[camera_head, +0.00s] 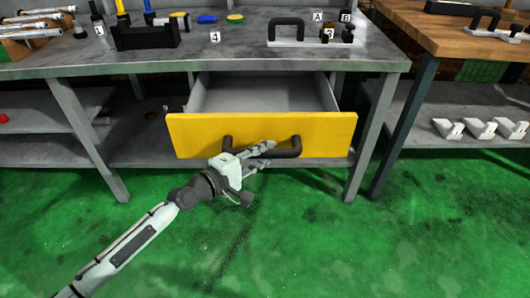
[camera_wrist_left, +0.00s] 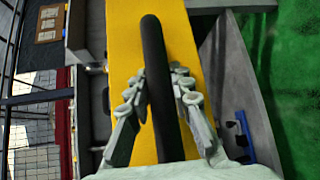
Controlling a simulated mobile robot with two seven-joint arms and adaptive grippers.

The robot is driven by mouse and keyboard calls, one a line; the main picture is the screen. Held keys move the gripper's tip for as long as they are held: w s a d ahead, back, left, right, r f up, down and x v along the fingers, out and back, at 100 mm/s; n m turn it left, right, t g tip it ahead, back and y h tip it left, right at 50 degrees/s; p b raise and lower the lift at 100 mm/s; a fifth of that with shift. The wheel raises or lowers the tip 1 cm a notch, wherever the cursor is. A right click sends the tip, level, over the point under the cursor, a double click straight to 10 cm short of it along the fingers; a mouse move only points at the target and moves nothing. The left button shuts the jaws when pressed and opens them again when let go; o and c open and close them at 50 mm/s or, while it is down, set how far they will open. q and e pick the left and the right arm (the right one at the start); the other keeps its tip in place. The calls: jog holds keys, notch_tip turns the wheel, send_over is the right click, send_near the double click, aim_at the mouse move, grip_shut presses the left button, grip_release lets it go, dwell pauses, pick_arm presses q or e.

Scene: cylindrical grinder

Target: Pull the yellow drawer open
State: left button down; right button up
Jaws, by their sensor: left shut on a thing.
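The yellow drawer (camera_head: 320,128) under the grey workbench stands partly open, and its grey inside shows behind the front. Its black bar handle (camera_head: 290,152) runs across the lower part of the yellow front. My left gripper (camera_head: 262,150) comes in from the lower left and is shut on the handle. In the left wrist view, the black handle (camera_wrist_left: 152,60) runs between the two fingers of my left gripper (camera_wrist_left: 160,100), with the yellow front (camera_wrist_left: 125,55) behind it. My right gripper is in neither view.
The grey workbench (camera_head: 240,50) bears a black holder (camera_head: 145,36), a plate with a black handle (camera_head: 290,30) and small tools. A wooden-topped table (camera_head: 440,30) stands at the right, with white parts (camera_head: 480,127) on its lower shelf. The green floor (camera_head: 330,240) in front is clear.

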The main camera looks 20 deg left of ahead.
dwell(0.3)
pick_arm(q)
jog(key=c, duration=1.3)
grip_release()
jog(key=shift+v, duration=6.1)
jog(key=shift+d, duration=0.1)
jog(key=s+f+m+g+y, duration=0.25)
jog(key=f+m, duration=0.35)
jog(key=f, duration=0.4)
jog(key=s+f+m+g+y, duration=0.2)
jog(key=s+f+m+g, duration=0.25)
jog(key=f, duration=0.55)
jog(key=s+a+f+m+g+y, duration=0.1)
jog(key=s+a+f, duration=0.1)
jog(key=s+f, duration=0.1)
jog(key=s+a+f+m+g+y, duration=0.1)
jog(key=s+a+f+m+y, duration=0.1)
jog(key=s+f, duration=0.1)
jog(key=s+a+f+m+g+y, duration=0.1)
jog(key=s+a+f+g+y, duration=0.1)
jog(key=s+f, duration=0.1)
jog(key=shift+s+a+f+m, duration=0.1)
jog(key=shift+s+f+m, duration=0.25)
jog(key=shift+s, duration=0.3)
